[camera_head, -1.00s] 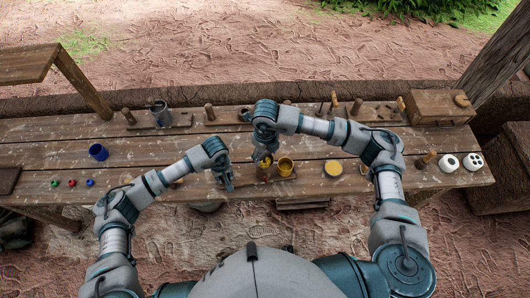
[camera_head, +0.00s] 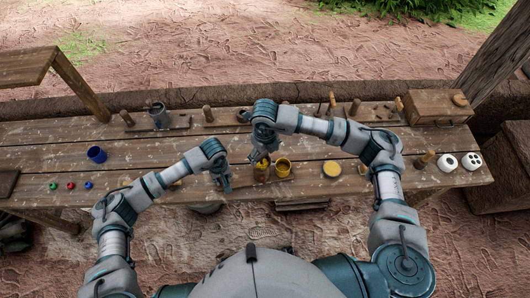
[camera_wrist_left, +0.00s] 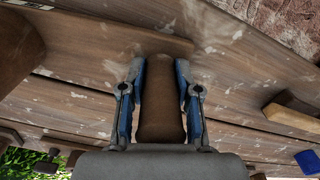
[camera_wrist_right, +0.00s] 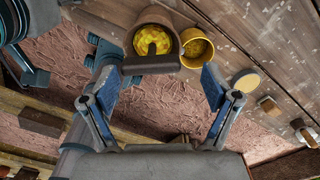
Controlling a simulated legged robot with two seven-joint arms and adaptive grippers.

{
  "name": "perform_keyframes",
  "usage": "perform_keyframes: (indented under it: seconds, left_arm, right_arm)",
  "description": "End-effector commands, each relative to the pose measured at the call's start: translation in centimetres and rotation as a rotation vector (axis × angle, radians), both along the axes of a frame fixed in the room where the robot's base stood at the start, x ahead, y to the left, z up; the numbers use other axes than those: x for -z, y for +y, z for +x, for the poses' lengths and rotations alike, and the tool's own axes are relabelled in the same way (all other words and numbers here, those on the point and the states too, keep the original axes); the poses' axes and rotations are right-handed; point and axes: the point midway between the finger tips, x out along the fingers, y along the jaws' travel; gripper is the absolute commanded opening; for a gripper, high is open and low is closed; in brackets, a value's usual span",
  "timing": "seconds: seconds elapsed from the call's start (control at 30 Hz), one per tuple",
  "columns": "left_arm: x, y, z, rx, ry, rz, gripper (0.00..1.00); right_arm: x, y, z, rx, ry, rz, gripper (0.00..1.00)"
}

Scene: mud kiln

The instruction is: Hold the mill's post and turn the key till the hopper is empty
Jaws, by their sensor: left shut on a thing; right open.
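The mill's brown hopper (camera_wrist_right: 133,45) shows in the right wrist view with yellow grains inside and a dark arched shape at its near side. In the head view the hopper (camera_head: 262,173) is partly behind my right gripper. My right gripper (camera_wrist_right: 160,85) is open and empty, its fingertips close below the hopper. My left gripper (camera_wrist_left: 160,100) is shut on a brown upright post (camera_wrist_left: 160,115), which lies between its fingers; in the head view my left gripper (camera_head: 226,185) is left of the hopper. I cannot clearly make out the key.
A yellow cup (camera_head: 283,168) stands right beside the hopper, and a yellow disc (camera_head: 332,169) lies farther right. A blue cup (camera_head: 96,154) and small coloured pieces sit at left. A wooden box (camera_head: 440,106) and tools line the back.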

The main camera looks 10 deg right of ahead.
Motion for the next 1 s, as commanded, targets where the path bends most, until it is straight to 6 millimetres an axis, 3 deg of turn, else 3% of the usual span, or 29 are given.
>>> perform_keyframes:
  seconds: [0.5, 0.7, 1.0]
  left_arm:
    - [0.1, -0.3, -0.2, 0.004, 0.004, -0.006, 0.0]
    - [0.1, -0.3, -0.2, 0.005, 0.003, -0.008, 0.0]
    - [0.0, -0.4, -0.2, 0.005, 0.002, -0.009, 0.0]
  right_arm:
    - [-9.9, -0.3, 0.1, 0.002, -0.006, 0.001, 0.88]
    - [-11.5, -0.4, 0.0, 0.003, -0.004, 0.0, 0.88]
    - [-11.6, -0.4, 0.0, 0.003, -0.003, 0.001, 0.88]
